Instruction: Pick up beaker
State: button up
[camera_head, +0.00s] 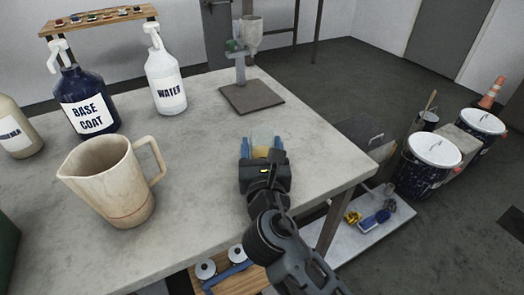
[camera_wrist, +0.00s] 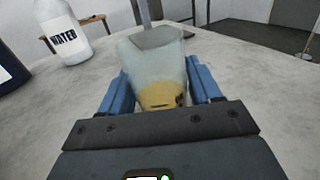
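A clear beaker (camera_wrist: 158,62) with yellow contents stands between the two blue fingers of my gripper (camera_wrist: 160,85) in the wrist view. It looks slightly tilted there, and its lower end is partly hidden by the gripper body.
The grey table (camera_head: 205,190) also holds a beige jug (camera_head: 108,180), a BASE COAT bottle (camera_head: 85,100), a WATER bottle (camera_head: 166,82) and a stand with a dark base (camera_head: 251,97). The table's right edge is close to my gripper. Lidded buckets (camera_head: 433,150) stand on the floor at right.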

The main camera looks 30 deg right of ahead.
jog(key=c, duration=0.7)
jog(key=shift+r, duration=0.2)
